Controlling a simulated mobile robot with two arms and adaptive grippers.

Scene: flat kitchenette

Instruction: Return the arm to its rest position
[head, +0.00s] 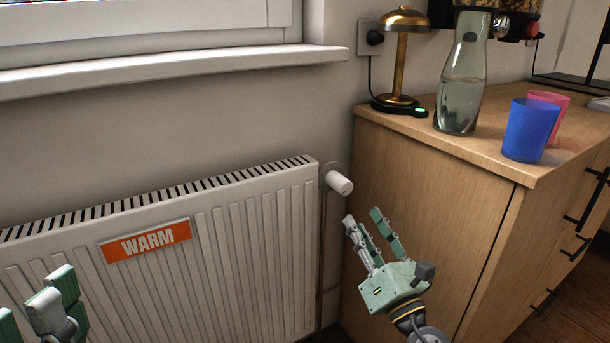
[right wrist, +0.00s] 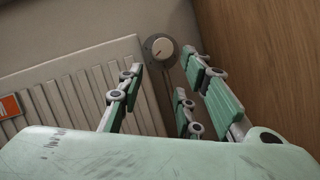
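My right gripper (head: 363,214) is in front of the wood cabinet's side, right of the radiator valve. Its green and grey fingers point up and stand apart, with nothing between them. In the right wrist view the fingers of my right gripper (right wrist: 172,85) are also spread and empty. My left gripper (head: 30,312) shows only in part at the lower left corner, in front of the radiator. Its visible fingers stand apart with a gap, and I see nothing held. The rest of it is cut off by the frame.
A white radiator (head: 230,250) with an orange WARM sign (head: 145,241) and a valve knob (head: 339,182) is on the wall. The cabinet (head: 430,195) bears a brass lamp (head: 401,60), a glass carafe (head: 464,85), a blue cup (head: 529,130) and a pink cup (head: 556,101).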

